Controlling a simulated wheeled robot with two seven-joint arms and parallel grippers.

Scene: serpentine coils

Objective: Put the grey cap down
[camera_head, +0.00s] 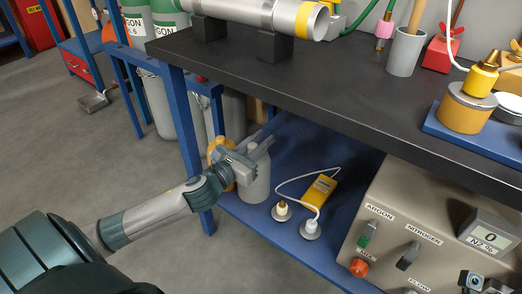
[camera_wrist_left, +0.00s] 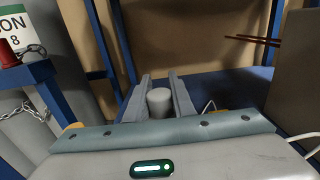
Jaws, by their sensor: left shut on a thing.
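My left gripper (camera_head: 262,146) reaches in over the lower blue shelf, just above a grey bottle (camera_head: 256,184). In the left wrist view its two fingers (camera_wrist_left: 159,92) are shut on the grey cap (camera_wrist_left: 159,102), a short round piece with a flat top. In the head view the gripper covers most of the cap, and I cannot tell whether the cap touches the bottle. The right gripper is not in view.
The blue shelf (camera_head: 236,208) also holds a yellow meter (camera_head: 320,189) with a white cable, two small round fittings, and a beige gas panel (camera_head: 411,222). A blue leg (camera_head: 188,150) stands close left of my gripper. The black bench top (camera_head: 300,88) overhangs.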

